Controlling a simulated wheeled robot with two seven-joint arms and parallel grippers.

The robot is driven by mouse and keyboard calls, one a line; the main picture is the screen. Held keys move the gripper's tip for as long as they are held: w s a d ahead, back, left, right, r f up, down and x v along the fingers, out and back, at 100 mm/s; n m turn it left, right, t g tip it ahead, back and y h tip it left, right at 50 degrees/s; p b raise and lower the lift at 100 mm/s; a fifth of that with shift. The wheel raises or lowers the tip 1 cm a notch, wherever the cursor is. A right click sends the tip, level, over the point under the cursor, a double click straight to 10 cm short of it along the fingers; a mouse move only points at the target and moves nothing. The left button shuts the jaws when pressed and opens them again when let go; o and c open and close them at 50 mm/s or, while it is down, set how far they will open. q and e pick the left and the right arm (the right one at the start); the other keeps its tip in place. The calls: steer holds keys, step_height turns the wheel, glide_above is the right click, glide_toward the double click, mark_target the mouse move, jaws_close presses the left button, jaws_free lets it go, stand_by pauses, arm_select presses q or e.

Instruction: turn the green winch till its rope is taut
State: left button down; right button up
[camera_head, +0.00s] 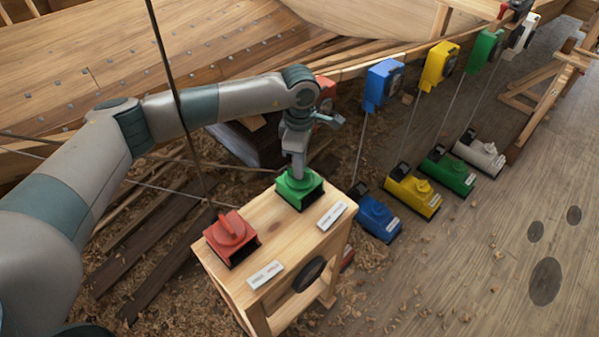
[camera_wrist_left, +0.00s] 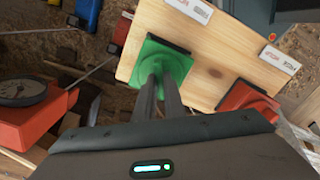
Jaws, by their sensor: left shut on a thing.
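The green winch (camera_head: 300,190) sits on top of a wooden stand, near its back edge. My left gripper (camera_head: 298,170) reaches down onto it from above and is shut on its top part. In the left wrist view the two fingers (camera_wrist_left: 158,95) meet the green winch (camera_wrist_left: 168,58), and they hide the part they grip. A thin pale line runs left behind the stand; I cannot tell whether it is the green winch's rope or how tight that rope is. My right gripper is not in view.
A red winch (camera_head: 231,237) stands beside it on the wooden stand (camera_head: 290,245), with a dark rope rising from it. Blue (camera_head: 377,217), yellow (camera_head: 412,195), green (camera_head: 447,172) and grey (camera_head: 480,155) units stand on the floor to the right. The hull rises behind.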

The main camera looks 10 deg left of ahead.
arm_select(q)
steer(key=shift+r, duration=0.1)
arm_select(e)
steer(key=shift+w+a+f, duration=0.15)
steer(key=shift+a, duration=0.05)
arm_select(q)
steer(key=c, duration=1.8)
jaws_free()
steer(key=shift+c, duration=0.2)
steer(key=shift+r, duration=0.1)
